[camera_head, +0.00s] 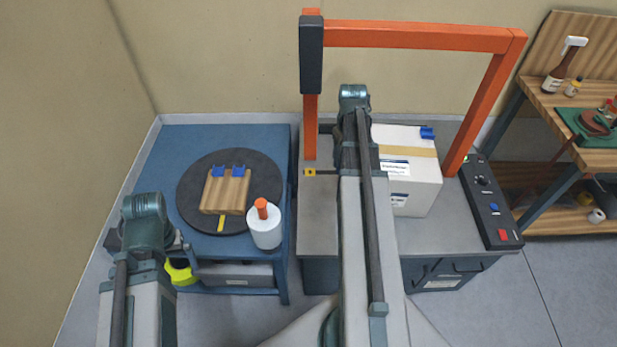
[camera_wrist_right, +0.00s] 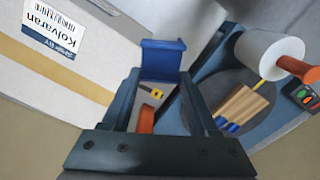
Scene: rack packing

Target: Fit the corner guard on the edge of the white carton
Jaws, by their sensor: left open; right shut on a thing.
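The white carton (camera_head: 425,172) stands under the orange arch, with a tan tape band and labels; a blue corner guard (camera_head: 427,132) sits at its far right top edge. In the right wrist view, the carton (camera_wrist_right: 60,75) fills the left side. My right gripper (camera_wrist_right: 157,82) is shut on another blue corner guard (camera_wrist_right: 162,58), held beside the carton and apart from it in that view. My right arm hides this gripper in the head view. My left gripper (camera_head: 150,242) is open and partly hidden by its wrist, at the left table's front edge.
On the blue left table (camera_head: 200,140), a dark turntable (camera_head: 190,185) bears a wooden block (camera_head: 225,197) with two blue guards. A white roll (camera_head: 264,230) stands beside it. The orange arch (camera_head: 420,36) spans the carton; a control panel (camera_head: 490,205) lies to the right.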

